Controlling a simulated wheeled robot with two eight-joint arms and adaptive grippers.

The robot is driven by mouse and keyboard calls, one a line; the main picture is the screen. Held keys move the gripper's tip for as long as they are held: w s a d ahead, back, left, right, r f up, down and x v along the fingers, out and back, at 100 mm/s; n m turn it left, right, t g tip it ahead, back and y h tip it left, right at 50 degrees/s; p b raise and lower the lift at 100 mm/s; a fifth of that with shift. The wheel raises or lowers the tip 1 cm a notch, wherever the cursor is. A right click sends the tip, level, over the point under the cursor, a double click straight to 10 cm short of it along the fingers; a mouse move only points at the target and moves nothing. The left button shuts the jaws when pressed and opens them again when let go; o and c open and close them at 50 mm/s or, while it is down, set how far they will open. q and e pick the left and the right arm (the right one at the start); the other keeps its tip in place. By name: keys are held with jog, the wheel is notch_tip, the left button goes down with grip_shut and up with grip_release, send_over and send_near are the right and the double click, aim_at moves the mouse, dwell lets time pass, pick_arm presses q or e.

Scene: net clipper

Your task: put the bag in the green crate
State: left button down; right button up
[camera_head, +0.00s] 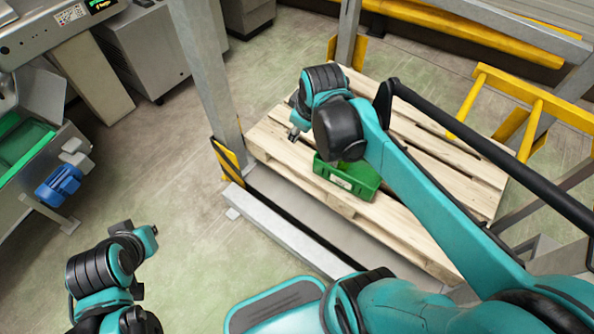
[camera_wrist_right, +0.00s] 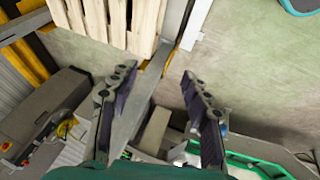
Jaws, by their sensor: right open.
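The green crate (camera_head: 364,190) sits on a wooden pallet (camera_head: 410,190), partly hidden behind my right arm in the head view. I cannot make out a bag in either view. My right gripper (camera_head: 296,130) is above the pallet, to the left of the crate and apart from it. In the right wrist view my right gripper (camera_wrist_right: 160,85) has its two fingers spread with nothing between them. My left arm is at the lower left of the head view, over the floor; its fingers cannot be made out.
A grey post (camera_head: 205,75) with a yellow-black guard (camera_head: 228,158) stands left of the pallet. A low grey beam (camera_head: 285,232) runs along the pallet's near side. Yellow rails (camera_head: 530,100) stand at the right. Machines with a green belt (camera_head: 25,143) stand at the left. The floor between is clear.

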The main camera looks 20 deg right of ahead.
jog(key=s+a+f+m+t, duration=0.2)
jog(key=s+a+m, duration=0.3)
jog(key=s, duration=0.5)
jog(key=shift+a+f+m+y, duration=0.4)
jog(key=shift+a+f, duration=0.05)
jog(key=shift+f, duration=0.25)
